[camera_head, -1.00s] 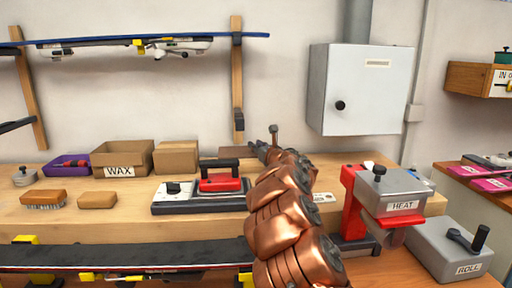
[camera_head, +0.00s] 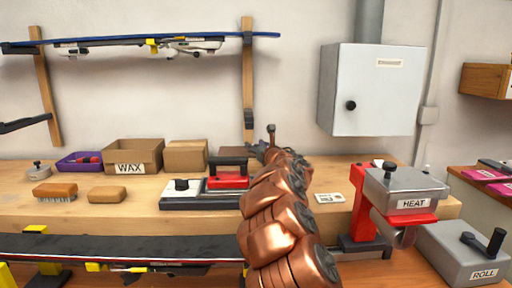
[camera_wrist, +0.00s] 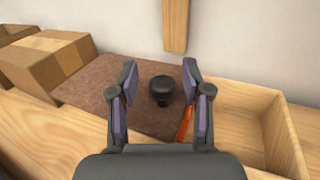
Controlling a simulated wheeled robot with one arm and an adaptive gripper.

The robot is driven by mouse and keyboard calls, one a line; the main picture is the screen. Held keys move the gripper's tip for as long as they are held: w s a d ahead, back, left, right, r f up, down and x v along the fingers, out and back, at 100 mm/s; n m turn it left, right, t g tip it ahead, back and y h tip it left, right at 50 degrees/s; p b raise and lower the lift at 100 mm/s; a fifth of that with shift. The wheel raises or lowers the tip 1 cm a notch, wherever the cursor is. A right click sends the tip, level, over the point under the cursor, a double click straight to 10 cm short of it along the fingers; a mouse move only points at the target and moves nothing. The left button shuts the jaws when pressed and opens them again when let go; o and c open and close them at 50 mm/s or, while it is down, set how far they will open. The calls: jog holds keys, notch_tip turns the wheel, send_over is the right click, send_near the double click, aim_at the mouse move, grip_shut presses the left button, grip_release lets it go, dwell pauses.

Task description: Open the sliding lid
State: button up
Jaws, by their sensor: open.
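The brown sliding lid (camera_wrist: 130,92) lies across a pale wooden box (camera_wrist: 262,118) in the wrist view. The lid covers the left part, and the right part of the box is open, showing its bare floor. A black round knob (camera_wrist: 161,90) stands on the lid. My gripper (camera_wrist: 158,70) is open, with one finger on each side of the knob and gaps visible on both sides. A bit of an orange thing (camera_wrist: 187,122) shows at the lid's right edge, partly hidden by the finger. In the head view my copper arm hides most of the box; a strip of lid (camera_head: 233,150) shows.
A closed cardboard box (camera_head: 186,155) stands left of the lid, beside the open WAX box (camera_head: 133,156). The HEAT unit (camera_head: 404,190) stands right. A wooden wall post (camera_wrist: 176,25) rises behind.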

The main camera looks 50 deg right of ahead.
jog(key=shift+s, duration=0.1)
jog(key=shift+v, duration=5.9)
